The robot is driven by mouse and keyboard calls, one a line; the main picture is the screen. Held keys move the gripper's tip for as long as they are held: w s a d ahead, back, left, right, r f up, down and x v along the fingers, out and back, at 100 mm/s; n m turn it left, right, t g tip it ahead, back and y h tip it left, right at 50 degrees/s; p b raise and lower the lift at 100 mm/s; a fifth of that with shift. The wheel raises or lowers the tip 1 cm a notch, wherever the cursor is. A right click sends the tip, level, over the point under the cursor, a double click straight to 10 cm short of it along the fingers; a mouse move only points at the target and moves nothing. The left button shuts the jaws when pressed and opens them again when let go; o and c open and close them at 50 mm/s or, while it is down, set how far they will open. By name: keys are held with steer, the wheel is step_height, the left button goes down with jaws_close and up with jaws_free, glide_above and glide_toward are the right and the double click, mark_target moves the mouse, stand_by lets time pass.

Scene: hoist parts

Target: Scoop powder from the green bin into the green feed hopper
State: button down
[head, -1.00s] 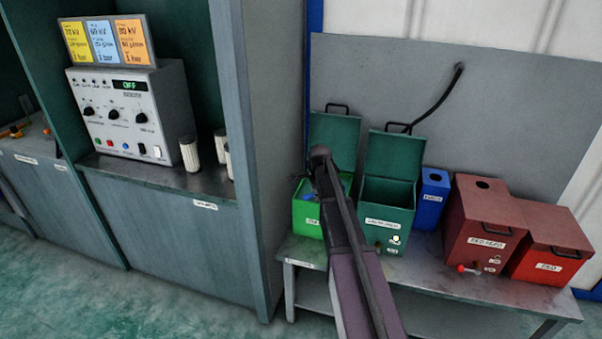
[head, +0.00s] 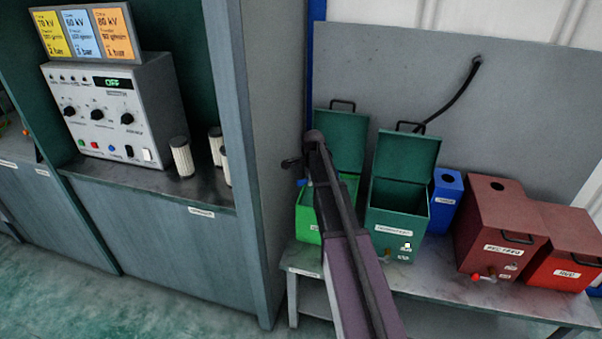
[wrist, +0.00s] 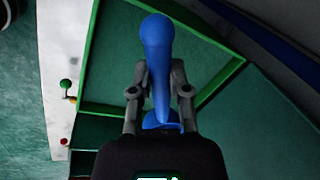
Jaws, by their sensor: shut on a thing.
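My gripper (wrist: 160,95) is shut on the blue scoop (wrist: 157,45), seen in the wrist view above the open green bin. In the head view only a small blue bit of the scoop (head: 303,182) shows beside my arm. The bright green bin (head: 306,220) stands on the bench with its lid up, partly hidden by my arm; its rim (wrist: 96,52) frames the scoop in the wrist view. The dark green feed hopper (head: 392,226) stands open just right of the bin. I cannot make out powder in the bin or scoop.
A blue box (head: 446,203), a dark red hopper (head: 492,235) and a red bin (head: 567,260) stand to the right on the bench (head: 440,277). A cabinet wall (head: 262,150) rises close on the left. The raised hopper lid (head: 407,160) stands behind the opening.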

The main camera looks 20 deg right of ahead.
steer(key=shift+w+d, duration=0.15)
steer(key=shift+w, duration=0.3)
steer(key=shift+w, duration=0.1)
steer(key=shift+r+y, duration=0.1)
steer(key=shift+y, duration=0.2)
steer(key=shift+d+r+m+t+y+b, duration=0.15)
steer(key=shift+d+y+b, duration=0.1)
steer(key=shift+y, duration=0.65)
steer(key=shift+d+r+m+t+y+b, duration=0.1)
steer(key=shift+d+y+b, duration=0.2)
steer(key=shift+y, duration=0.6)
steer(key=shift+d+r+m+t+y+b, duration=0.15)
steer(key=shift+d+y+b, duration=0.1)
steer(key=shift+y, duration=0.65)
steer(key=shift+a+f+b, duration=0.15)
steer(key=shift+f+b, duration=2.6)
steer(key=shift+f, duration=0.05)
steer(key=shift+r, duration=0.15)
steer(key=shift+r+p, duration=3.35)
steer(key=shift+p, duration=0.15)
